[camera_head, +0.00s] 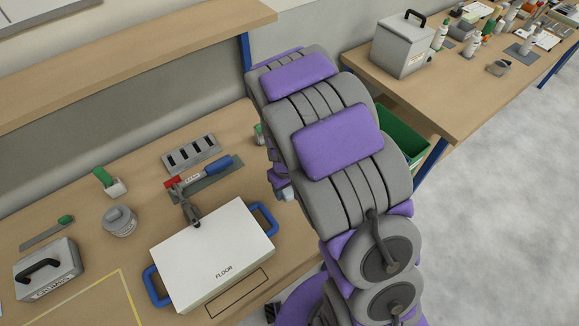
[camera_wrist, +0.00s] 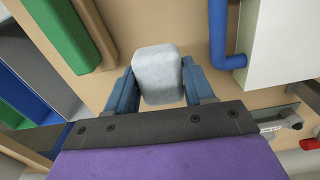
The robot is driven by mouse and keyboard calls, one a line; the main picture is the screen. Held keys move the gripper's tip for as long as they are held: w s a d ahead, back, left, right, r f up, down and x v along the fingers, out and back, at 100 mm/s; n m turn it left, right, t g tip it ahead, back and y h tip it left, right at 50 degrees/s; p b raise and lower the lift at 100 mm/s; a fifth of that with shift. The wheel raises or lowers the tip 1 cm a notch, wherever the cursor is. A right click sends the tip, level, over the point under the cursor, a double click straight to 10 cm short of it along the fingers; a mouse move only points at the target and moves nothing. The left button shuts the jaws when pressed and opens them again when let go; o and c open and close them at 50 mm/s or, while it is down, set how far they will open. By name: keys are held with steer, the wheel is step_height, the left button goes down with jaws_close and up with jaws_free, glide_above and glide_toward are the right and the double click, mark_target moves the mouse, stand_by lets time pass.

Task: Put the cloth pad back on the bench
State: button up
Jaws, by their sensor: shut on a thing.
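The cloth pad (camera_wrist: 157,66) is a pale grey, rounded block between the two blue-grey fingers of my gripper (camera_wrist: 160,92) in the wrist view. My gripper is shut on it, with a finger against each side. In the head view my arm hides most of the gripper, and only a small pale part shows beside the blue handle of the white box. The wooden bench (camera_head: 70,220) runs along the wall, and its top (camera_wrist: 190,20) also shows beyond the pad in the wrist view. I cannot tell whether the pad touches the bench.
The white FLOOR box (camera_head: 215,250) with blue handles stands close left of my gripper. A green bin (camera_head: 402,132) stands right.

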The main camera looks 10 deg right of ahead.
steer(key=shift+s+a+f+n, duration=0.15)
steer(key=shift+s+a+f, duration=0.05)
steer(key=shift+s+f, duration=0.2)
steer(key=shift+s+a+f+n, duration=0.2)
steer(key=shift+s+f, duration=0.1)
steer(key=shift+s, duration=0.2)
steer(key=shift+w+d+f, duration=0.15)
steer(key=shift+w, duration=0.05)
steer(key=w+d, duration=0.1)
steer(key=w, duration=0.1)
steer(key=w+d, duration=0.1)
steer(key=w, duration=0.1)
steer(key=w+d+b, duration=0.1)
steer(key=w, duration=0.1)
steer(key=shift+f, duration=0.35)
steer(key=w, duration=0.7)
steer(key=shift+w+d+f+b, duration=0.25)
steer(key=shift+d+f+b, duration=0.05)
steer(key=shift+b, duration=0.1)
steer(key=shift+w+d, duration=0.45)
steer(key=shift+w, duration=0.1)
steer(key=shift+w+d+f, duration=0.1)
steer(key=shift+w, duration=0.05)
steer(key=f, duration=0.2)
steer(key=f+b, duration=0.1)
steer(key=shift+a+f, duration=0.25)
steer(key=shift+a, duration=0.05)
steer(key=shift+a+r, duration=0.1)
